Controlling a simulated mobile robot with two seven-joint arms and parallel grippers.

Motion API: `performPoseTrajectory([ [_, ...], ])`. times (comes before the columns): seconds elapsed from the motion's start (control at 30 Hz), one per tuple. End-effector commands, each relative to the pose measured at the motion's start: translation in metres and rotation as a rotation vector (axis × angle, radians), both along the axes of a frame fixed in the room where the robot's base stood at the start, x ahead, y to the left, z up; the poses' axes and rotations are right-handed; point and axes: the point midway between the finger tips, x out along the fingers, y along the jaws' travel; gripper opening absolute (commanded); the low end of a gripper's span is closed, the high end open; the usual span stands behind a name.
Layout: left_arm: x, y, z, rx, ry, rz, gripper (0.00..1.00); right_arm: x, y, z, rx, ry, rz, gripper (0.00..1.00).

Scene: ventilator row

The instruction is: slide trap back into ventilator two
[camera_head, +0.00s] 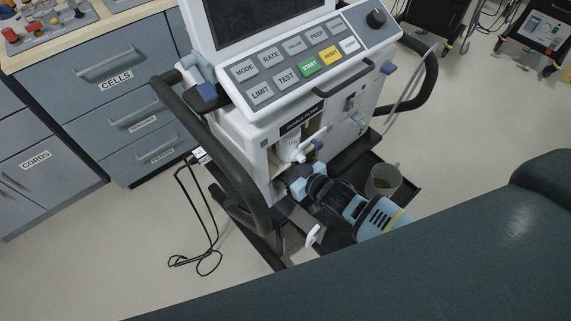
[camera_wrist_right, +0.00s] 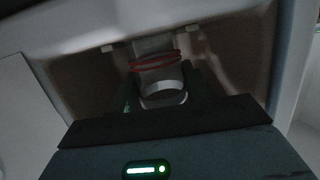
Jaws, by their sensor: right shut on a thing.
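The ventilator (camera_head: 310,110) stands mid-picture in the head view, its front bay open below a dark label. My right gripper (camera_wrist_right: 160,95) is shut on the trap, a pale cup-like piece (camera_wrist_right: 163,88), with a dark green finger on each side of it. Two red rings (camera_wrist_right: 155,62) circle the trap's far end, which points into a recess (camera_wrist_right: 90,80). I cannot tell whether the trap is seated there. In the head view my right wrist is low at the ventilator's front; the fingertips and trap are largely hidden there. My left gripper is not in view.
A cup (camera_head: 383,180) sits on the ventilator's lower tray. A black cord (camera_head: 195,215) lies on the floor at left. Blue drawers (camera_head: 110,65) stand behind, and black handle rails (camera_head: 235,165) flank the ventilator.

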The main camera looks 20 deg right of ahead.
Motion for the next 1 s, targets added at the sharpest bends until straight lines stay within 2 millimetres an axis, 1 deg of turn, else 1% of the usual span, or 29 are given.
performPoseTrajectory([
  [0.1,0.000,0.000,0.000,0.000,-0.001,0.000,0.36,0.000,0.000,0.000,0.000,0.001,0.000,0.25],
  [0.13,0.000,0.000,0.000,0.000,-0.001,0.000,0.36,0.000,0.000,0.000,0.000,0.001,0.000,0.51],
  [0.3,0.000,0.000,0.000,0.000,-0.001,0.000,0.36,0.000,0.000,0.000,0.000,0.001,0.000,0.73],
  [0.57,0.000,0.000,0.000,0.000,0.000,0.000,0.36,-0.001,0.000,0.000,0.000,0.001,0.000,0.73],
  [0.67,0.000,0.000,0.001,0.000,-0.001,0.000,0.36,-0.004,-0.002,0.000,-0.001,0.002,0.000,0.73],
  [0.77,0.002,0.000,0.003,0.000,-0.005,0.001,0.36,-0.014,-0.007,0.003,-0.001,0.002,-0.001,0.73],
  [1.0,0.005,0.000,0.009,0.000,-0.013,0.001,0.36,-0.046,-0.023,0.013,0.000,0.001,0.000,0.73],
])
